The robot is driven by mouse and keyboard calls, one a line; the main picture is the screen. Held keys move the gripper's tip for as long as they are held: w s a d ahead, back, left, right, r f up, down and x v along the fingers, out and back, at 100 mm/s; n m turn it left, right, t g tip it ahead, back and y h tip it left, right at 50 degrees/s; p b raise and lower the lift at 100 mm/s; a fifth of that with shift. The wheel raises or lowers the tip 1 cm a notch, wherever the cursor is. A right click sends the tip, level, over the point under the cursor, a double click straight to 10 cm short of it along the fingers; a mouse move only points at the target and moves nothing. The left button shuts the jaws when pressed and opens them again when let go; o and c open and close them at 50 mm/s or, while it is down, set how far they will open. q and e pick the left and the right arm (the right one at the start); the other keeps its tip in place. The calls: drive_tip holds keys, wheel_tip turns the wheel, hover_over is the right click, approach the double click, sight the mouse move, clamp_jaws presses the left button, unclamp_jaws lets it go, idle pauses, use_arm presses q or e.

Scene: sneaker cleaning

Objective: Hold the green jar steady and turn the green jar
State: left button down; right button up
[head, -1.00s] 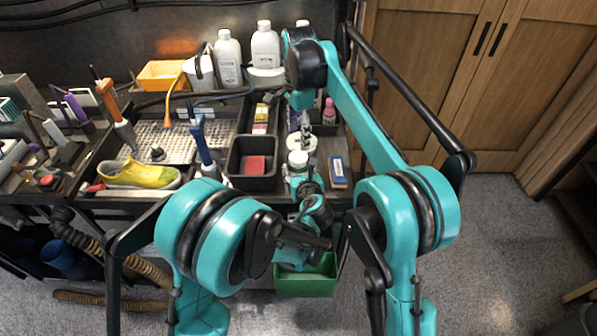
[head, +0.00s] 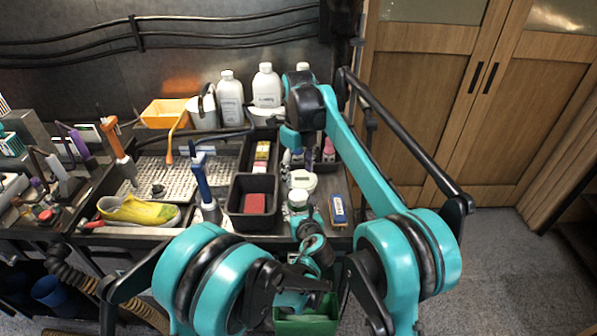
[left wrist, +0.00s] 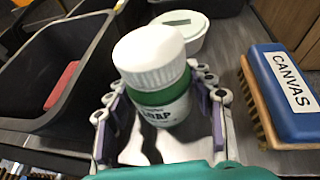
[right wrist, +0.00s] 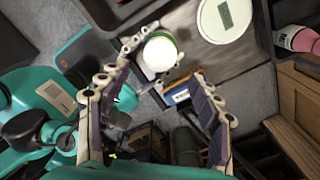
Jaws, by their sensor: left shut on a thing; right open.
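The green jar (left wrist: 158,98) has a white lid and a green band. In the head view its white lid (head: 298,198) shows near the table's front edge. My left gripper (left wrist: 158,88) is shut around the jar's body, one finger on each side, and the jar stands upright. My right gripper (right wrist: 162,66) is open and empty. In the right wrist view the jar's lid (right wrist: 160,52) shows between its fingertips, seen from above with no clear contact. In the head view my right gripper (head: 308,156) is above and behind the jar.
A round white-lidded tub (left wrist: 182,30) stands behind the jar. A blue CANVAS brush (left wrist: 288,82) lies to its right. A black bin (head: 254,188) with a red block is to its left. A yellow sneaker (head: 138,210) lies farther left. White bottles (head: 266,88) stand behind.

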sight(299, 195)
drive_tip(key=shift+f, duration=4)
drive_tip(key=c, duration=1.2)
